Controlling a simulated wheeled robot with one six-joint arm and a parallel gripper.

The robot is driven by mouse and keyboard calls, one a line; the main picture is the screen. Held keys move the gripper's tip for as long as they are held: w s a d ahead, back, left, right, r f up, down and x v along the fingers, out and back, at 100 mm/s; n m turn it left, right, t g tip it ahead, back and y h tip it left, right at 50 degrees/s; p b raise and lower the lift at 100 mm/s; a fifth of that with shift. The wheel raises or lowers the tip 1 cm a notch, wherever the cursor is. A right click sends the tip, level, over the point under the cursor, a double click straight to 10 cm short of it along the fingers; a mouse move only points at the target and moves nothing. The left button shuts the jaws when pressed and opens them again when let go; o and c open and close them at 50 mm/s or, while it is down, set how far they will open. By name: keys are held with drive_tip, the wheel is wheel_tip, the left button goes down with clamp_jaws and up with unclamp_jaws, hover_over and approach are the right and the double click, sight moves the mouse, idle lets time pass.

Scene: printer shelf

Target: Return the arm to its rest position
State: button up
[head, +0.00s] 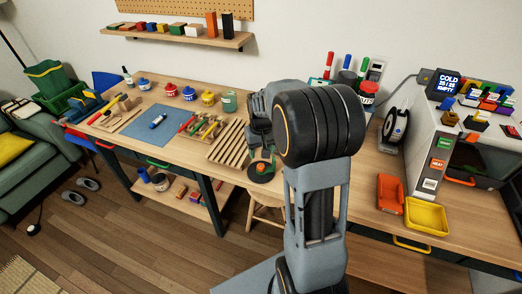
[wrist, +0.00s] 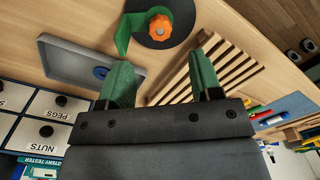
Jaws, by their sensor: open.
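My gripper shows in the wrist view (wrist: 160,78) with its two green fingers spread apart and nothing between them. It hangs over the wooden table (head: 345,185). Just beyond the fingertips is a black round disc with an orange knob (wrist: 159,25) and a green piece beside it. In the head view my arm (head: 315,190) rises in the foreground and bends over the table, and it mostly hides my gripper. The disc (head: 262,178) shows just left of my arm there.
A slatted wooden rack (wrist: 222,68) lies close by the right finger, and a grey tray (wrist: 75,62) lies left of the fingers. Labelled drawers (wrist: 45,107) stand at lower left.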

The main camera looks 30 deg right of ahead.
idle(0.5)
drive_tip(key=shift+s+f, duration=0.1)
drive_tip(key=shift+f, duration=0.05)
drive_tip(key=s+a+r+n+t, duration=0.1)
drive_tip(key=s+a+r, duration=0.3)
drive_tip(key=s, duration=0.4)
drive_tip(key=s+a+r+t, duration=0.3)
drive_tip(key=s+a+r, duration=0.1)
drive_tip(key=s+a, duration=0.2)
drive_tip(key=shift+s+r+n, duration=0.35)
drive_tip(key=shift+s+n, duration=0.05)
drive_tip(key=shift+s, duration=0.45)
drive_tip(key=shift+c, duration=0.4)
